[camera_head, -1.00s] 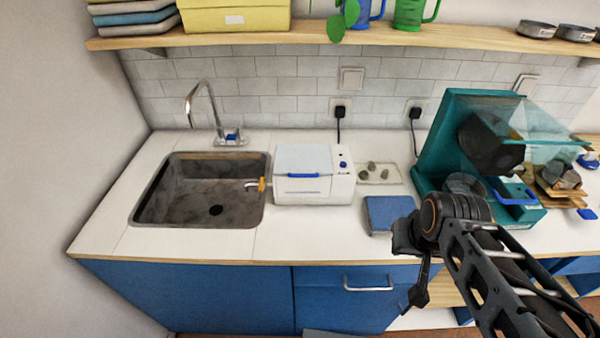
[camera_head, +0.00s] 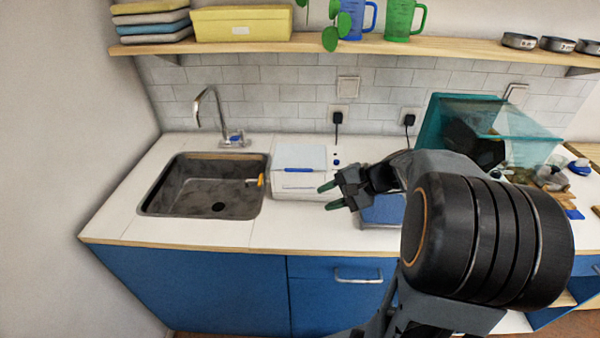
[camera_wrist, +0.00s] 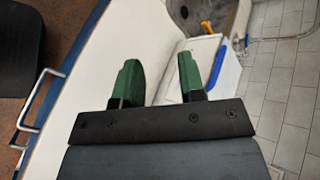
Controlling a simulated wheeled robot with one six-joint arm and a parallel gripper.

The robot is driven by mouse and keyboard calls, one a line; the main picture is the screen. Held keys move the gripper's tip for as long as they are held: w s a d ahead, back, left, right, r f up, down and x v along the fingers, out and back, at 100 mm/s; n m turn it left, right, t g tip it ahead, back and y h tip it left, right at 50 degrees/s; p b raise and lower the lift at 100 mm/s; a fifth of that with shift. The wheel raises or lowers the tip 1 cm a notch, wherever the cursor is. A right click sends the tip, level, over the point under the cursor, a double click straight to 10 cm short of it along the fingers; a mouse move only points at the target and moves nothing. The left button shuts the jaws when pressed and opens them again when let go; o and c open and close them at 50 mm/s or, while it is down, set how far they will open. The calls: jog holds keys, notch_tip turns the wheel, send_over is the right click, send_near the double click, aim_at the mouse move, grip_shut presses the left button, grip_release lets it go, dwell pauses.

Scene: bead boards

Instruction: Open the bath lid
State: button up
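The bath is a white box (camera_head: 300,188) on the counter, right of the sink. Its lid (camera_head: 299,156) lies flat and shut, with a blue handle (camera_head: 298,170) along its front edge. The box also shows in the wrist view (camera_wrist: 228,75), with the blue handle (camera_wrist: 215,69) beyond my fingers. My gripper (camera_head: 328,195) is open and empty, with green fingertips spread apart. It is in front and to the right of the box, pointing left, apart from the handle. The right part of the box is partly hidden by my gripper and arm.
A sink (camera_head: 205,205) with a tap (camera_head: 211,110) lies to the left. A blue pad (camera_head: 383,210) sits under my arm. A teal machine with a clear cover (camera_head: 490,125) stands at the right. A shelf (camera_head: 300,46) runs above. The counter front left of my gripper is clear.

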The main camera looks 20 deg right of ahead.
aim_at(307, 170)
jog(key=w+d+r+m+t+y, duration=0.2)
jog(key=w+d+m+t, duration=0.25)
jog(key=d, duration=0.25)
jog(key=shift+n, duration=0.35)
jog(key=p+x, duration=0.1)
jog(key=x, duration=1.2)
jog(key=shift+w+d, duration=0.1)
jog(key=shift+w, duration=0.15)
grip_shut()
